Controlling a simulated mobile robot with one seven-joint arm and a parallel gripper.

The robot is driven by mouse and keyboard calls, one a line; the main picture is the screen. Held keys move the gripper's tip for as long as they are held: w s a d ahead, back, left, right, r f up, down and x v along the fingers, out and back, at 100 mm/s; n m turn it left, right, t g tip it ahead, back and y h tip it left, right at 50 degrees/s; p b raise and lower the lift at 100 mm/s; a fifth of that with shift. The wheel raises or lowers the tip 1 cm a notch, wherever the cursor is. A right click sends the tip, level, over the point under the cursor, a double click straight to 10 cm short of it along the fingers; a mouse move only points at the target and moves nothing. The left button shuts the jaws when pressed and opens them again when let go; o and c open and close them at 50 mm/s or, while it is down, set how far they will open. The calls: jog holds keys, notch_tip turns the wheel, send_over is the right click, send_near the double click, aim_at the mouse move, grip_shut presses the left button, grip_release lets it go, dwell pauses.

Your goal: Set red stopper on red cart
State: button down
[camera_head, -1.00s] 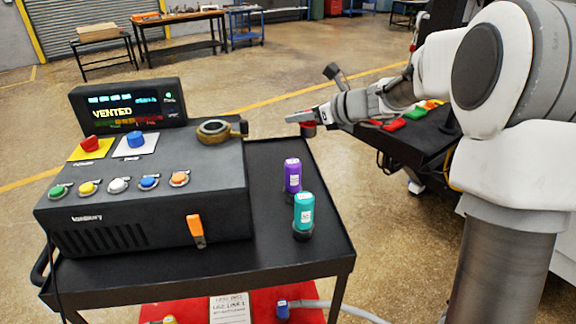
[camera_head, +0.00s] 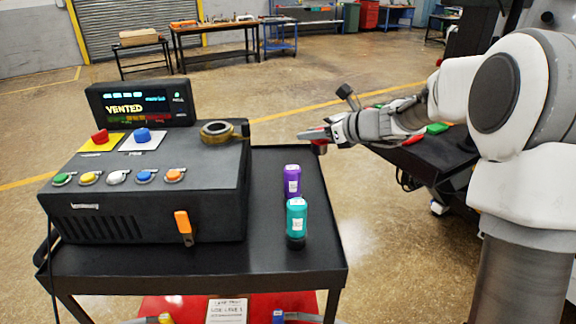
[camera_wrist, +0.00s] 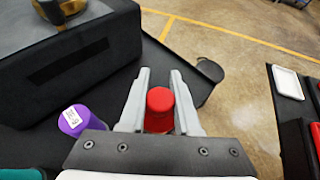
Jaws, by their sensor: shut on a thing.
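My gripper (camera_head: 312,137) is shut on the red stopper (camera_head: 319,148) and holds it in the air near the right rear edge of a cart (camera_head: 190,279). That cart has a black top and a red lower panel (camera_head: 270,302). In the wrist view the stopper (camera_wrist: 160,103) sits between the two fingers of my gripper (camera_wrist: 160,74); its lower end is hidden. A purple stopper (camera_head: 292,179) and a teal stopper (camera_head: 296,218) stand upright on the cart's black top, nearer the camera than my gripper.
A black control console (camera_head: 150,205) reading VENTED fills the left of the cart top, with a brass ring (camera_head: 217,132) on it. Another dark cart (camera_head: 440,155) with red and green items stands right, behind my arm. The cart's right strip is free behind the purple stopper.

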send_over(281, 166)
notch_tip(281, 166, down, 6)
jog(key=shift+s+f, duration=0.1)
jog(key=shift+f, duration=0.1)
jog(key=shift+f+b, duration=0.5)
jog(key=shift+f, duration=1.55)
jog(key=shift+f, duration=0.25)
jog(key=c, duration=0.6)
grip_release()
jog(key=shift+r, duration=0.1)
jog(key=shift+r, duration=0.1)
